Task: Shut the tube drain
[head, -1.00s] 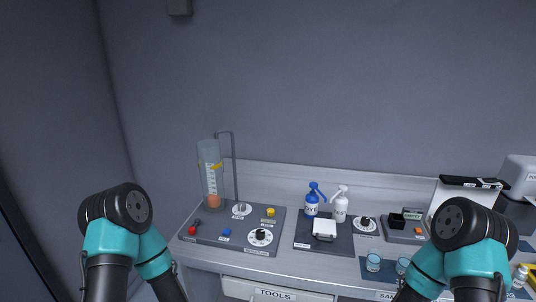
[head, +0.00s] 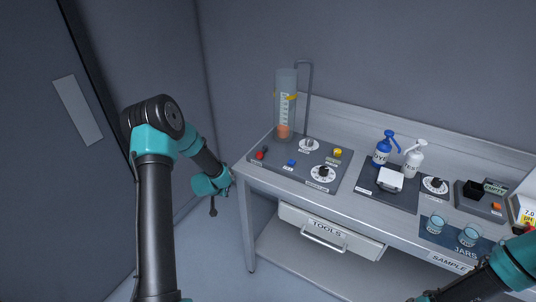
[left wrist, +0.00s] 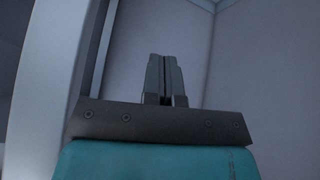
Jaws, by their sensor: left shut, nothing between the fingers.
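The clear tube (head: 286,105) stands upright at the back left of the dark control panel (head: 285,166), with a scale, a yellow marker and an orange-red fill near its bottom. A red knob with a dark lever (head: 260,155) is at the panel's front left corner; its label is too small to read. My left gripper (left wrist: 163,78) is shut and empty in the left wrist view, with only wall behind it. In the head view my left wrist is off the bench's left end, apart from the panel. Of my right arm only links show at the lower right; its gripper is out of view.
The panel also has a blue button (head: 291,162), a yellow knob (head: 337,153) and a dial (head: 323,173). A tools drawer (head: 328,232) is below. Floor left of the bench is free.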

